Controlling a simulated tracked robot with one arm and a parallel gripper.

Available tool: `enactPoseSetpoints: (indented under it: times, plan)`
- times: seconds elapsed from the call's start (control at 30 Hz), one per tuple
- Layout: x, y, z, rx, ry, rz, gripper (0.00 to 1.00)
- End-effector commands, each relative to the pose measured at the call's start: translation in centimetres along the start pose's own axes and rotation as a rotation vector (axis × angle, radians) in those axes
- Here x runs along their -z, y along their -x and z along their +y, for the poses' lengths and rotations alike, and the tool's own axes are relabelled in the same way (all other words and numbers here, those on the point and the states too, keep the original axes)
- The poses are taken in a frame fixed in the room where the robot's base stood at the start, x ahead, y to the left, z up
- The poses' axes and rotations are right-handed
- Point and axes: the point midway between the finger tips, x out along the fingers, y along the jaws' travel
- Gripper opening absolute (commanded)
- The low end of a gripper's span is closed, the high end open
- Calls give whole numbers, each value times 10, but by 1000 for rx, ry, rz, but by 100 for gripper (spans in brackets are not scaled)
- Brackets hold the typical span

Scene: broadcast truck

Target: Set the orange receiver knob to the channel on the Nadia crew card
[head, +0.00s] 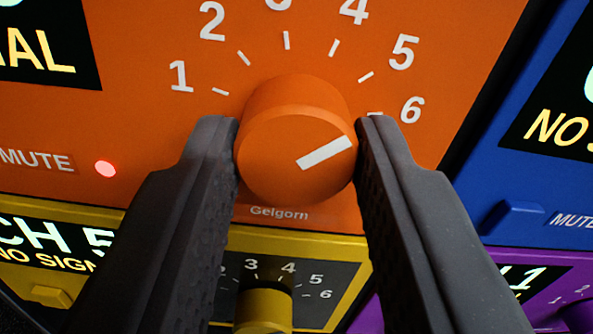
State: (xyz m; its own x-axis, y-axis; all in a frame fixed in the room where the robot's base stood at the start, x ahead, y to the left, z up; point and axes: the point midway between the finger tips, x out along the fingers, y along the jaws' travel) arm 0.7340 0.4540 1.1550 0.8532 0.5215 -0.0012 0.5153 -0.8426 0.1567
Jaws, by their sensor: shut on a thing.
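The orange receiver knob (290,120) stands out from the orange receiver panel (130,130), under a printed scale from 1 to 6. Its white pointer line slants up to the right, roughly parallel to the tick at 5. My gripper (297,145) is shut on the knob, one dark finger on its left side and one on its right. The right finger partly covers the tick at 6. The label "Gelgorn" shows below the knob. The Nadia crew card is not in view.
A lit red light (105,169) sits beside "MUTE" on the orange panel. A yellow receiver with a yellow knob (263,310) is just below. A blue receiver (510,160) is to the right, and a purple one (553,295) is at lower right.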

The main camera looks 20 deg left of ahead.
Motion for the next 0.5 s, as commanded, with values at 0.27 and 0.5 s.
enactPoseSetpoints:
  times: [0.27,0.5]
  plan:
    - [2,0,4,-6,249,6,8]
    - [4,0,1,-4,419,10,8]
